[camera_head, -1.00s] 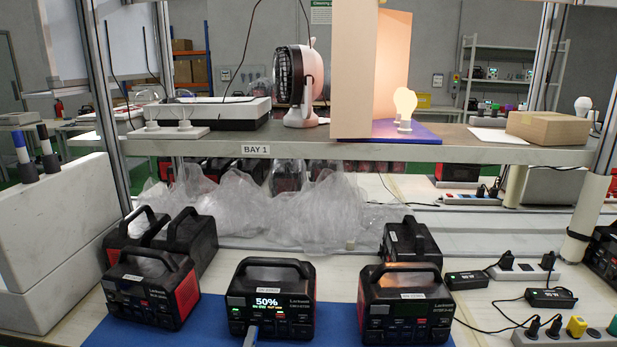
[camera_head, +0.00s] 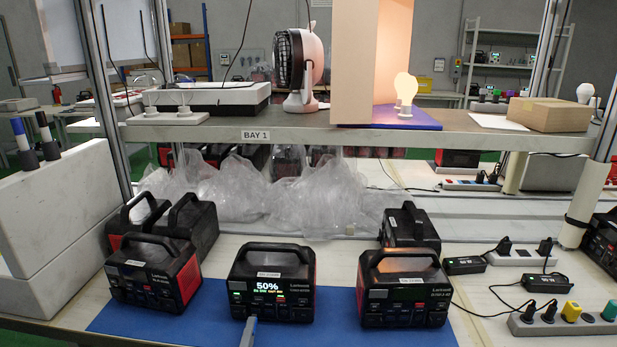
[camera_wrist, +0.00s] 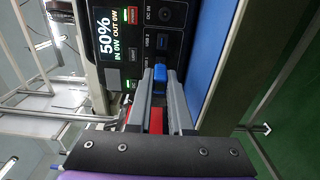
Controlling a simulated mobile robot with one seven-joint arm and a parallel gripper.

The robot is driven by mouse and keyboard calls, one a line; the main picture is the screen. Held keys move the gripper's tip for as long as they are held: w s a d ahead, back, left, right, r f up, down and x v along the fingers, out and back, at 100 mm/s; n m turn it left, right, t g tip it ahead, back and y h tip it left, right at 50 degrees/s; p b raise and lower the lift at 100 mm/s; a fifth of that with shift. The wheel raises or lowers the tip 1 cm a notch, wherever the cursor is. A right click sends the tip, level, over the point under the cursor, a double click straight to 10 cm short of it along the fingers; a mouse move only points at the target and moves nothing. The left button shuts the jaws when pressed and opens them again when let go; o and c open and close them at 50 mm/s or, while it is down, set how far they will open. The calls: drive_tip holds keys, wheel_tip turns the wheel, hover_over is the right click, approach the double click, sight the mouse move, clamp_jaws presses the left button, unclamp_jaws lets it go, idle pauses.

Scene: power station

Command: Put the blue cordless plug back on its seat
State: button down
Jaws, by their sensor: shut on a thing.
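The blue plug (camera_wrist: 160,73) shows in the wrist view between the fingertips of my gripper (camera_wrist: 161,80), which is shut on it. It is right at the front panel of the power station (camera_head: 271,282) whose lit screen reads 50%, beside the port labelled USB 2. I cannot tell whether the plug is in the port or just in front of it. In the head view only the tip of my gripper (camera_head: 249,331) shows at the bottom edge, in front of that station. No seat can be made out with certainty.
Power stations stand left (camera_head: 152,279) and right (camera_head: 405,288) on a blue mat (camera_head: 337,325). A power strip (camera_head: 560,324) with black, yellow and green plugs lies at the right. The BAY 1 shelf (camera_head: 340,139) spans above. Plastic wrap (camera_head: 320,200) lies behind.

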drive_tip(key=shift+s, duration=0.95)
